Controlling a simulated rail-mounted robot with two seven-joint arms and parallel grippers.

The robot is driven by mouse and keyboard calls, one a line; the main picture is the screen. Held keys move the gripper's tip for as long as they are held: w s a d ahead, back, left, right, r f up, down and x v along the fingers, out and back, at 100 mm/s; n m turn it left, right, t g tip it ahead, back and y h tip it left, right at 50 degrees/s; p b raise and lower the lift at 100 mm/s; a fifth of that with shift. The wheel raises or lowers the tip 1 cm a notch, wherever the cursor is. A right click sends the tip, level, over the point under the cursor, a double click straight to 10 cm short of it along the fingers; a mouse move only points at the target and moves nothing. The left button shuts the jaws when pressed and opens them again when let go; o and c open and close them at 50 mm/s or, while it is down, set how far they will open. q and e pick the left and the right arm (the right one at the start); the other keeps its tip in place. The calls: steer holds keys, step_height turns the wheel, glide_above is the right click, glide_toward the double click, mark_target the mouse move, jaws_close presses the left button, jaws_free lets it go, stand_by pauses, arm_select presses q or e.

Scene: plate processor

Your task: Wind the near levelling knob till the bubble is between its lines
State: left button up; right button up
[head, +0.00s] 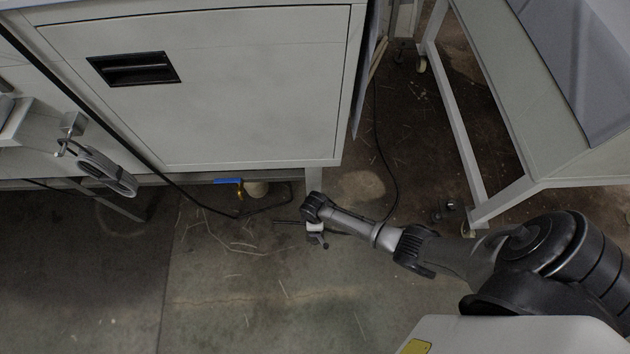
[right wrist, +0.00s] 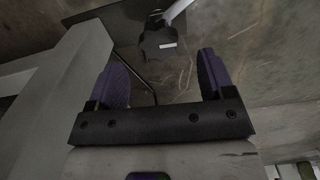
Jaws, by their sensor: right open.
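I cannot make out the near levelling knob or its bubble in either view. My right gripper (head: 308,234) is low near the floor, just in front of the cabinet's lower right corner in the head view. In the right wrist view my right gripper (right wrist: 161,68) is open, its two purple-faced fingers wide apart with nothing between them. A dark block with a pale mark (right wrist: 158,42) and a light rod lies beyond the fingertips; I cannot tell what it is. My left gripper is not in view.
A grey cabinet (head: 220,110) with a black recessed handle (head: 135,69) stands behind my gripper. A blue-handled valve (head: 228,181) and a pale round thing (head: 256,188) are under its edge. Black cables cross the floor. A wheeled frame (head: 468,160) stands at right. The front floor is clear.

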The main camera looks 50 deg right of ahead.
steer(key=f, duration=0.1)
steer(key=f+b, duration=0.1)
steer(key=shift+w+a+f, duration=0.1)
steer(key=shift+w+f, duration=0.15)
steer(key=shift+f, duration=0.15)
steer(key=shift+s+f+b, duration=0.25)
steer(key=shift+f+b, duration=0.5)
steer(key=shift+f, duration=0.1)
steer(key=shift+w, duration=0.15)
